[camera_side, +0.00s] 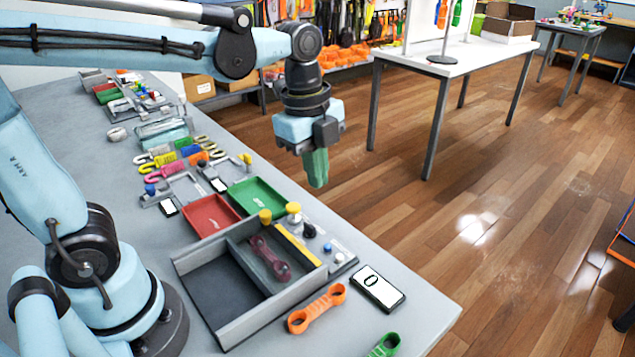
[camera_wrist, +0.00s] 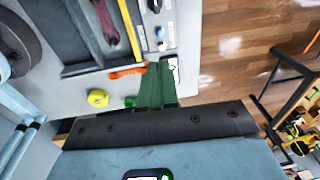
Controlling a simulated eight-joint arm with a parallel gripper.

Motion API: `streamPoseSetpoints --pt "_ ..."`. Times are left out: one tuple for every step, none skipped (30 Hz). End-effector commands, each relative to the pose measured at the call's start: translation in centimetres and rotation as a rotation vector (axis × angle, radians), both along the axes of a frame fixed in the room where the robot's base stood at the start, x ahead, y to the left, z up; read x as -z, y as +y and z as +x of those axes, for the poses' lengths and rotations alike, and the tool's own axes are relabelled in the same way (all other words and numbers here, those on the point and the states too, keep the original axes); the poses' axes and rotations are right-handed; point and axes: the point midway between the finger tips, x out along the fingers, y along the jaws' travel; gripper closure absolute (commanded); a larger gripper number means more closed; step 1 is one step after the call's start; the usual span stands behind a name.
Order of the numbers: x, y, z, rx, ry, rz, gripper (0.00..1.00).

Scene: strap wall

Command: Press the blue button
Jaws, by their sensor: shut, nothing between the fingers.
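A small blue button (camera_side: 328,247) sits on a grey panel (camera_side: 318,243) along the right side of a grey box, between a black knob (camera_side: 309,230) and a small white button (camera_side: 339,258). It also appears tiny in the wrist view (camera_wrist: 160,32), above my fingertips. My gripper (camera_side: 318,184), with green fingers, is shut and empty. In the side view it hangs high, up and away from the button, touching nothing. The green fingers also show in the wrist view (camera_wrist: 157,72). Another blue knob (camera_side: 150,189) stands on a separate fixture farther back.
The grey box (camera_side: 205,280) holds a dark pink link (camera_side: 270,258). An orange link (camera_side: 316,308) and a white-faced device (camera_side: 378,289) lie near the front edge. Red (camera_side: 210,215) and green (camera_side: 258,198) trays sit behind.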

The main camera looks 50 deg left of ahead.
Motion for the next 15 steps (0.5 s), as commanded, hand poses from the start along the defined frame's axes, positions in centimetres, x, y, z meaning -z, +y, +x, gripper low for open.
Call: streamPoseSetpoints --pt "-0.02 -0.06 0.03 0.012 0.004 0.001 1.00" --pt "-0.02 -0.07 0.03 0.018 0.006 0.001 1.00" --pt "-0.02 -0.08 0.04 0.022 0.006 0.002 1.00" --pt "-0.01 -0.08 0.04 0.023 0.006 0.002 1.00" --pt "-0.01 -0.08 0.03 0.024 0.006 0.001 1.00" --pt "-0.01 -0.08 0.03 0.023 0.006 0.002 1.00" --pt "-0.01 -0.08 0.03 0.023 0.006 0.001 1.00" --pt "-0.01 -0.07 0.03 0.022 0.005 0.002 1.00" --pt "-0.01 -0.07 0.03 0.021 0.005 0.002 1.00" --pt "-0.01 -0.07 0.03 0.021 0.005 0.002 1.00" --pt "0.00 -0.07 0.03 0.021 0.005 0.002 1.00" --pt "0.05 -0.06 0.05 0.020 0.005 0.002 1.00" --pt "0.12 -0.07 0.05 0.020 0.005 0.002 1.00" --pt "0.23 -0.08 0.07 0.020 0.005 0.002 1.00" --pt "0.43 -0.09 0.10 0.020 0.004 0.002 1.00"
